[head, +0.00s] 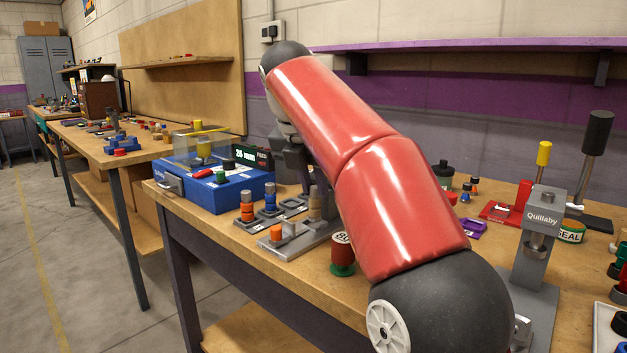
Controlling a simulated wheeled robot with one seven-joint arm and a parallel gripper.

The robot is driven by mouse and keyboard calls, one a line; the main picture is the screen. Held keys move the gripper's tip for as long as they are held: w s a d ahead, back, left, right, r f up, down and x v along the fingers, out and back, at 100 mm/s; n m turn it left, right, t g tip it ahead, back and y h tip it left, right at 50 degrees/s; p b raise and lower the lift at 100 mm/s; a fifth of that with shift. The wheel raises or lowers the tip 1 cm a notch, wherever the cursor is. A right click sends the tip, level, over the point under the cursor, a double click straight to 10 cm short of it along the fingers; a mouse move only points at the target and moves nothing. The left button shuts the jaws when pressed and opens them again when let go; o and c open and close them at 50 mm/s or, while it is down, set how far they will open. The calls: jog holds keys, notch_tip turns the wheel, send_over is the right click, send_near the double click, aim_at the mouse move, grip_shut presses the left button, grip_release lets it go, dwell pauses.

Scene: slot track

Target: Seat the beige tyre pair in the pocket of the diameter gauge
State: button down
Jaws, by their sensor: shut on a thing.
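My gripper (304,178) points down over the near bench, behind my red arm, which hides part of it. It is shut on what appears to be the beige tyre pair (315,208), a small tan stack seen at its tips beside the arm's edge. The contact is mostly hidden. Below is a grey metal fixture (325,236), probably the diameter gauge, with a grey block (290,228) and an orange piece (276,233) at its left end. The pocket cannot be made out, and I cannot tell whether the pair touches the fixture.
An orange tyre pair (247,212) and a blue pair (270,198) stand on posts left of the fixture. A blue machine (215,190) with a clear cover is behind them. A dark red and green spool (342,255) stands close right. A grey press (535,250) is farther right.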

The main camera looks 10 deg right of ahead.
jog(key=shift+f+b, duration=0.35)
jog(key=shift+f, duration=0.25)
jog(key=c, duration=1.2)
grip_release()
jog(key=p+v, duration=0.3)
jog(key=v, duration=0.4)
jog(key=shift+r, duration=0.35)
jog(key=shift+s+a, duration=0.1)
jog(key=shift+s, duration=0.1)
